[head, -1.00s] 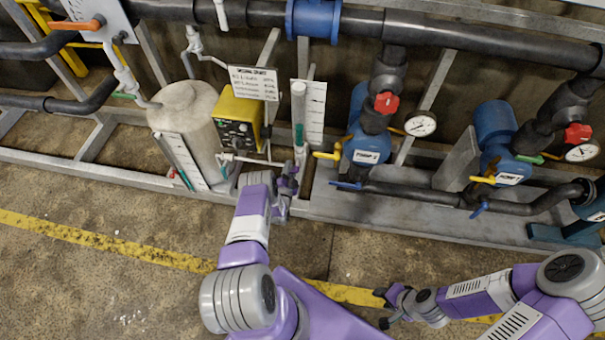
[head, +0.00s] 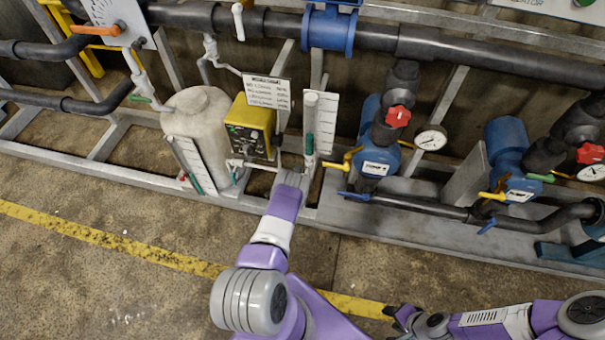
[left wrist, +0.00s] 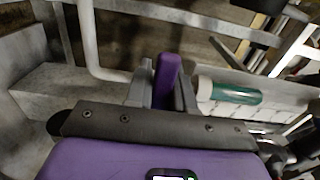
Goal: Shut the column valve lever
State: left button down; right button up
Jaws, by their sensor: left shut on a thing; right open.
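The clear column (head: 311,112) with a green part stands beside a white scale board in the head view. Its green part (left wrist: 230,94) shows close in the left wrist view, right of my left gripper. My left gripper (head: 292,177) is at the column's foot in the head view, its fingers hidden behind my wrist. In the left wrist view, its grey fingers (left wrist: 160,85) are shut on a purple lever (left wrist: 166,77), taken to be the column valve lever. Its pivot is hidden. My right gripper (head: 395,319) is open and empty, low over the floor.
A yellow box (head: 248,128) and a pale tank (head: 198,120) stand left of the column. A blue pump (head: 378,158) with yellow and blue valve handles stands to the right. A grey frame rail (head: 400,225) runs in front. The floor before it is clear.

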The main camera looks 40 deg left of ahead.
pick_arm(q)
jog(key=shift+s+a, duration=0.1)
jog(key=shift+s, duration=0.05)
dwell(0.3)
jog(key=c, duration=1.1)
grip_release()
jog(key=shift+o, duration=0.2)
jog(key=p+v, duration=0.2)
jog(key=v, duration=0.5)
jog(key=shift+s+d, duration=0.2)
jog(key=shift+s, duration=0.05)
